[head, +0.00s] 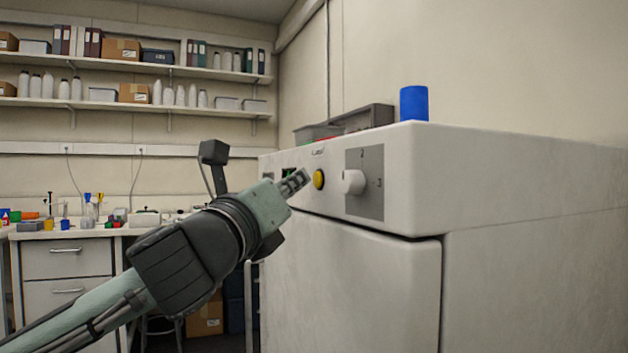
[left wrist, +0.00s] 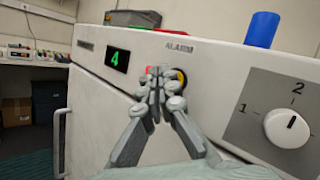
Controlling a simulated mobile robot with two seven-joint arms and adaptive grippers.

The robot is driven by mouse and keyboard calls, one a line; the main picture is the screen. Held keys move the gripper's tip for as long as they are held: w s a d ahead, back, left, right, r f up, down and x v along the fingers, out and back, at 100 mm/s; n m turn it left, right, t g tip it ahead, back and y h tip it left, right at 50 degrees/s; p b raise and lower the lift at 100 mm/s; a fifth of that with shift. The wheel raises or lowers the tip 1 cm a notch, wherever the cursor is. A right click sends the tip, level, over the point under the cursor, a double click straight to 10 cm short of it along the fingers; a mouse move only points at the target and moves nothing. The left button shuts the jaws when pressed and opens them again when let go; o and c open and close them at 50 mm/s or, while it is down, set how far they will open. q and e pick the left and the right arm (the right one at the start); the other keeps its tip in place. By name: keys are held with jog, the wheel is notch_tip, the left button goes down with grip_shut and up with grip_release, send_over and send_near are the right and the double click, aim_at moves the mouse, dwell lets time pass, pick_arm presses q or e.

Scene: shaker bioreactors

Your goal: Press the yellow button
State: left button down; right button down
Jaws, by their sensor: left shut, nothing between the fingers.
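The yellow button (head: 319,179) is a round knob on the front panel of a white shaker bioreactor (head: 345,270). In the left wrist view the yellow button (left wrist: 181,76) shows only as a sliver with a dark ring, mostly hidden behind my fingers. My left gripper (head: 296,181) is shut and empty, its tips just left of the button in the head view. In the left wrist view its fingertips (left wrist: 160,78) are in front of the panel, between a red light and the button. I cannot tell whether they touch the panel. My right gripper is not in view.
A white dial (head: 353,182) on a grey plate is right of the button. A green digit display (left wrist: 116,58) reads 4. A blue cylinder (head: 414,103) and grey trays (head: 362,118) stand on top. A lab bench (head: 70,235) is at the back left.

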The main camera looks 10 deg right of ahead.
pick_arm(q)
jog(key=shift+d, duration=0.1)
jog(key=shift+w+d, duration=0.1)
jog(key=shift+d, duration=0.35)
dwell(0.4)
jog(key=shift+p, duration=0.3)
jog(key=shift+a, duration=0.55)
jog(key=s+a+p, duration=0.1)
jog(key=s+a, duration=0.1)
jog(key=a, duration=0.3)
jog(key=shift+a, duration=0.35)
dwell(0.4)
